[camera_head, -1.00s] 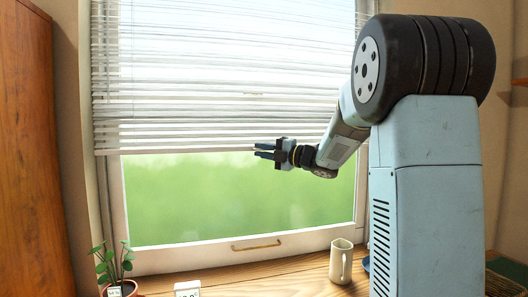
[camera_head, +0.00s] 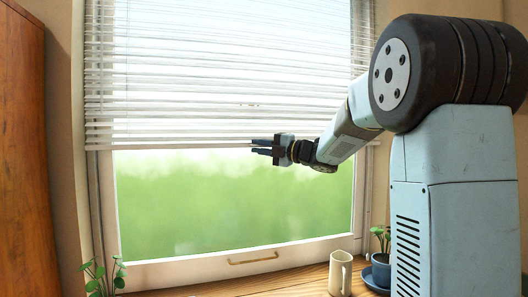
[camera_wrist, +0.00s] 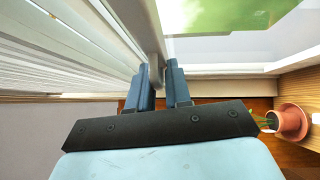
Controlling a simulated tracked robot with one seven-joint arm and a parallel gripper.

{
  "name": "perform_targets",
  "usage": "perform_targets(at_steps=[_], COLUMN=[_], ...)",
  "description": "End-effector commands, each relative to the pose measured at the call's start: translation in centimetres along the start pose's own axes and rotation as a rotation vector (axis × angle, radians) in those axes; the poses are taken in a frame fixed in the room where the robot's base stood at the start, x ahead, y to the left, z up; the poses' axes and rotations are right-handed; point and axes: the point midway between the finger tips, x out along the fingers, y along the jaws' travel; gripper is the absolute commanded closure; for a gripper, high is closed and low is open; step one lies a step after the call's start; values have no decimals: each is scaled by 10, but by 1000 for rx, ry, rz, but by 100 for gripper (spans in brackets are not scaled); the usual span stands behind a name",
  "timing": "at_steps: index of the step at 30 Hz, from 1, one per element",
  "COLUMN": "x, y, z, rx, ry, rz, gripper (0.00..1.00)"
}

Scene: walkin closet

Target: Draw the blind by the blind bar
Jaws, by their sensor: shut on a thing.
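The white slatted blind (camera_head: 230,70) covers the upper part of the window. Its blind bar (camera_head: 185,146) runs level along the bottom edge. My gripper (camera_head: 254,146) is at the bar, right of its middle, with the fingers pointing left. In the wrist view, my gripper (camera_wrist: 160,72) has its two blue fingers closed around a small pale piece at the blind bar (camera_wrist: 146,30). The exact contact is partly hidden by the fingers.
Green shows through the glass below the bar. A window handle (camera_head: 253,257) is on the lower frame. A cream mug (camera_head: 340,273) and a potted plant (camera_head: 381,245) stand on the wooden sill near my arm. Another plant (camera_head: 103,278) is at lower left.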

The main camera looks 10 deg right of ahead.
Motion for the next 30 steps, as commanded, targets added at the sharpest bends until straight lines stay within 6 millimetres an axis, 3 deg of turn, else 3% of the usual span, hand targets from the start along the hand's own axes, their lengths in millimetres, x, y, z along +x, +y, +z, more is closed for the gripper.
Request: perform_targets(at_steps=[2, 3, 6, 17, 23, 30], x=[0, 0, 0, -6, -35, -82], y=[0, 0, 0, 0, 0, 0], z=[-1, -1, -1, 0, 0, 0], rx=[0, 0, 0, 0, 0, 1], ry=[2, 3, 3, 2, -1, 0], rz=[2, 2, 1, 0, 1, 1], gripper=[100, 79, 69, 69, 69, 69])
